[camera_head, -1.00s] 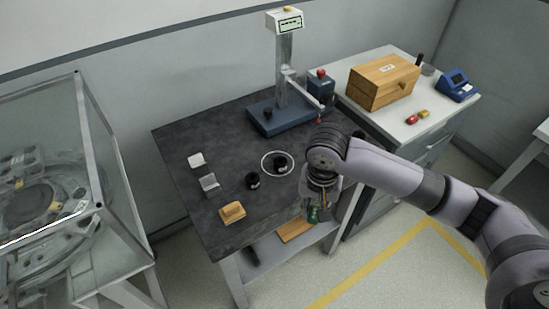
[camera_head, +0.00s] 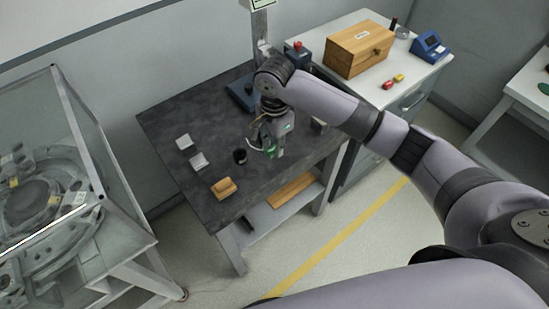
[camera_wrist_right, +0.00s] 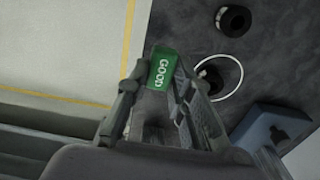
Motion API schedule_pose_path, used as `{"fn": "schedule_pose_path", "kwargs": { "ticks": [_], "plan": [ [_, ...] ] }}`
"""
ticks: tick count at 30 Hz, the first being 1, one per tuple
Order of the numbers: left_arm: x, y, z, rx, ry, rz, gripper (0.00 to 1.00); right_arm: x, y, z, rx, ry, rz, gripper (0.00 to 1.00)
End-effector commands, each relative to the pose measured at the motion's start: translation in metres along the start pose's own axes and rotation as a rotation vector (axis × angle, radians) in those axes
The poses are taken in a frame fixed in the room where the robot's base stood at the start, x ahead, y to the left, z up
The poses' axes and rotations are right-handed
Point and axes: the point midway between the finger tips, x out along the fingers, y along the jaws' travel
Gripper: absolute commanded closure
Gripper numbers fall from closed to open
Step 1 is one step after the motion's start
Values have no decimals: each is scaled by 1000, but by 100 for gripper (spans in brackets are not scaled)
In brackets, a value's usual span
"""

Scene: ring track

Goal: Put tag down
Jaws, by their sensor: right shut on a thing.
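The tag (camera_wrist_right: 162,70) is green with the word GOOD on it. In the right wrist view my right gripper (camera_wrist_right: 150,82) is shut on it. In the head view the right gripper (camera_head: 272,150) is over the front right part of the dark table (camera_head: 190,120), and the tag (camera_head: 271,150) shows as a small green patch at its fingertips. The wrist view shows the tag near the table's edge; I cannot tell its height above the table. My left gripper is not in view.
A white ring (camera_wrist_right: 225,78) with a black cylinder in it lies near the gripper. Another black cylinder (camera_head: 240,156), two pale blocks and a wooden block (camera_head: 224,188) stand on the table. A blue-based stand (camera_head: 240,95) is at the back. A glass case (camera_head: 50,190) is at left.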

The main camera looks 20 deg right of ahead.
Motion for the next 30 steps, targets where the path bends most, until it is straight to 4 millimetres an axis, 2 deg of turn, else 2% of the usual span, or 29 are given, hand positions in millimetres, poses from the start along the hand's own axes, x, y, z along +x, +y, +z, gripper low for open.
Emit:
{"fn": "schedule_pose_path", "kwargs": {
  "ticks": [3, 10, 16, 29, 30],
  "plan": [
    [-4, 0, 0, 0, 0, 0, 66, 22, 1, 0, 1, -1, 2, 98],
    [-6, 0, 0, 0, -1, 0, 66, 44, 0, 0, 1, 0, 1, 98],
    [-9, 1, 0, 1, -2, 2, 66, 73, 0, 0, 0, 0, 2, 98],
    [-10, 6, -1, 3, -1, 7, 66, 82, 0, 0, 0, -1, -1, 98],
    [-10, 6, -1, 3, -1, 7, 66, 81, 0, 0, 0, 0, -1, 76]
  ]
}}
